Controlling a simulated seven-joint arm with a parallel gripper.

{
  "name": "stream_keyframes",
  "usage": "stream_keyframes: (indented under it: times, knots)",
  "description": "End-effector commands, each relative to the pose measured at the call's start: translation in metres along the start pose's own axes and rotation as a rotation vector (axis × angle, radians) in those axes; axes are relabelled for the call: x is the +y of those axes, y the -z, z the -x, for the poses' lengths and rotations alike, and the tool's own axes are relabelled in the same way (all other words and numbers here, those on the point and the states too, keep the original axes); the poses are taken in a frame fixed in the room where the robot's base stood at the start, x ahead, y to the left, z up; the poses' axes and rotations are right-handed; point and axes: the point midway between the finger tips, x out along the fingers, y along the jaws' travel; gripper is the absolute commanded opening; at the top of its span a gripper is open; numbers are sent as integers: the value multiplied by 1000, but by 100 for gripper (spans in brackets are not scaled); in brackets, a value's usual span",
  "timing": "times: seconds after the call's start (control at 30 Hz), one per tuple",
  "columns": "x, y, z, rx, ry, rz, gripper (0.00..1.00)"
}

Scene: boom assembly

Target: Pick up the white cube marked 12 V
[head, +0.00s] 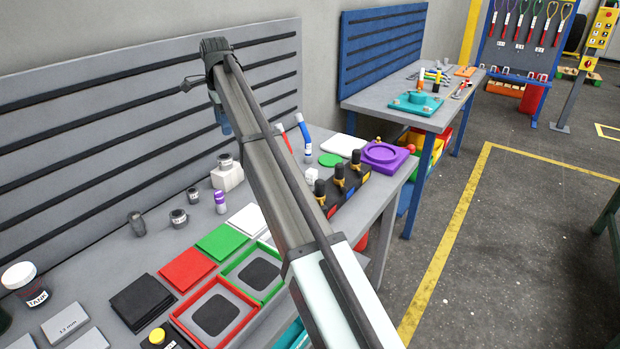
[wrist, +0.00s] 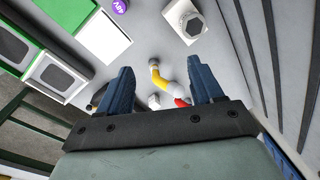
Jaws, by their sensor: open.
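No 12 V marking can be read in either view. In the wrist view a small white block (wrist: 154,101) shows between the bases of my fingers, partly hidden by the gripper's edge; I cannot tell whether it is the cube. A larger white block (wrist: 185,22) with a grey ring on it lies beyond the fingertips. It also shows in the head view (head: 228,177) at the back of the bench. My gripper (wrist: 158,66) is open, with two blue fingers and nothing held. In the head view it hangs above the bench near the slotted back panel, largely hidden behind my arm.
A curved yellow, white and red piece (wrist: 165,82) lies below the gap between the fingers. A purple cylinder (head: 221,203), a white square pad (head: 246,221), a green pad (head: 221,241) and a red pad (head: 186,269) lie nearby. My arm hides the bench's middle.

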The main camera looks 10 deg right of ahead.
Motion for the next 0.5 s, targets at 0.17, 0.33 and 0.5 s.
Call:
stream_keyframes:
  times: [0.17,0.33,0.5]
  knots:
    - [4,103,2,19,-41,-373,66]
    - [15,179,5,39,-71,-669,66]
    - [28,233,7,56,-93,-888,66]
